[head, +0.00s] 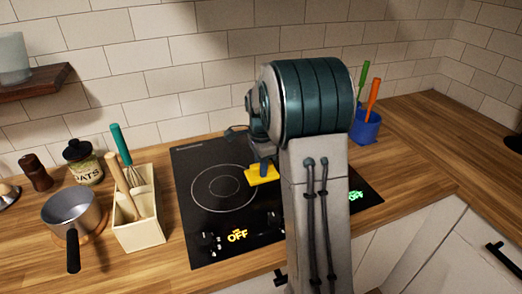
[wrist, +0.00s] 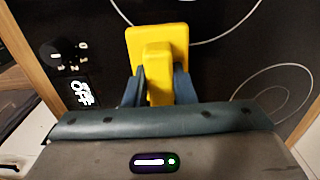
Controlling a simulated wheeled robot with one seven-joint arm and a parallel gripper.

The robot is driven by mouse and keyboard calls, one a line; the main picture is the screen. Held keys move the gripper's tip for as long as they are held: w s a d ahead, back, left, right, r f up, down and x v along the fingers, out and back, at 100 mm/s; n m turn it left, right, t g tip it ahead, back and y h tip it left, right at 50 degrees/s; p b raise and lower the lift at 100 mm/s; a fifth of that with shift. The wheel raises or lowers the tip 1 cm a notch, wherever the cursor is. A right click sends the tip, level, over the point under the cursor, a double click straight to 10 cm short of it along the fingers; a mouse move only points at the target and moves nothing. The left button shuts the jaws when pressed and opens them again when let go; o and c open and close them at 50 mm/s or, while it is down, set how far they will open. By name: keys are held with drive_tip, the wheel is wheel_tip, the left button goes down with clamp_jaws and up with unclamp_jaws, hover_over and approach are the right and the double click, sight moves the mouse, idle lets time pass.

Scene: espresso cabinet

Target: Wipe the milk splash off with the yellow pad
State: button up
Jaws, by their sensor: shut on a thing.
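My gripper (wrist: 157,88) is shut on the handle of the yellow pad (wrist: 165,42). In the head view the yellow pad (head: 262,175) is over the black cooktop (head: 212,225), near the right edge of the left ring. I cannot tell whether the pad touches the glass. I see no milk splash in either view. My arm hides much of the cooktop's right half in the head view.
A cream utensil box (head: 140,232) and a saucepan (head: 70,207) stand left of the cooktop. A jar (head: 82,162) and a dark mill (head: 36,173) are behind them. A blue cup (head: 367,127) with utensils stands back right. The right counter is mostly clear.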

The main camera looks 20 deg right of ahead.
drive_tip(key=shift+r+p, duration=1.15)
drive_tip(key=shift+r, duration=0.8)
